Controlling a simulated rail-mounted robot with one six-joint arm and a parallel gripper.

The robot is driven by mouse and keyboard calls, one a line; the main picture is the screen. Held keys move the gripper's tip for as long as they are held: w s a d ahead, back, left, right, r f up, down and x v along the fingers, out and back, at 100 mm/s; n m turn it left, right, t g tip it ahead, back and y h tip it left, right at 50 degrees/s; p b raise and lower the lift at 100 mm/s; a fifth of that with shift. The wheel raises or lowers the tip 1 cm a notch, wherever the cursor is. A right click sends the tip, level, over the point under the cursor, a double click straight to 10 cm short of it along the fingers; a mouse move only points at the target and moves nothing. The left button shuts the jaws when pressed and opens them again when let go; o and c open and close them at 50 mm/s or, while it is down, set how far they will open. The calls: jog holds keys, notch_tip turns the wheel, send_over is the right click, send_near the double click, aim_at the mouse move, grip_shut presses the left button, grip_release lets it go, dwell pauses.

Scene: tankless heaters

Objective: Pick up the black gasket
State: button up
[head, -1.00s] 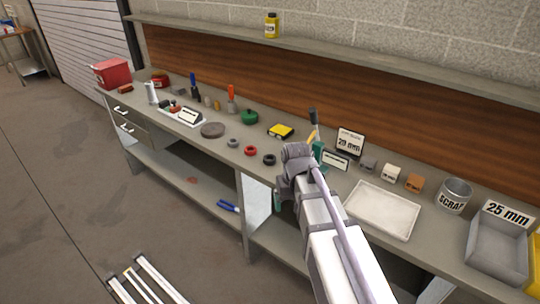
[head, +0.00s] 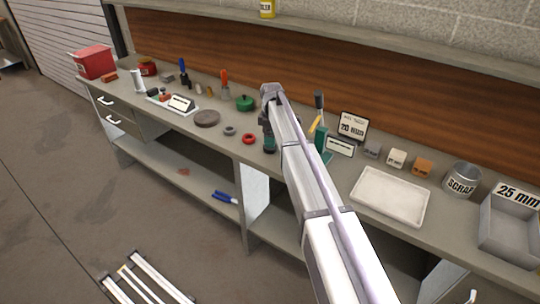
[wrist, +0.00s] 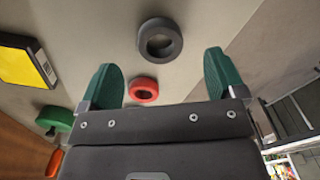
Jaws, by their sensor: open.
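The black gasket (wrist: 160,40) is a thick dark ring lying flat on the bench, in the upper middle of the wrist view. In the head view it is hidden behind my gripper (head: 268,140).
A grey ring (head: 230,130) and a dark disc (head: 207,118) lie left of the red ring. A yellow box (wrist: 25,65) is at the wrist view's left. A white tray (head: 390,196) lies to the right.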

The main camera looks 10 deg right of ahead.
notch_tip(320, 180, down, 5)
jog(key=b, duration=0.5)
jog(key=shift+w+f, duration=0.1)
jog(key=shift+f, duration=0.05)
jog(key=shift+r, duration=0.25)
jog(key=c, duration=1)
notch_tip(320, 180, up, 10)
jog(key=p, duration=1)
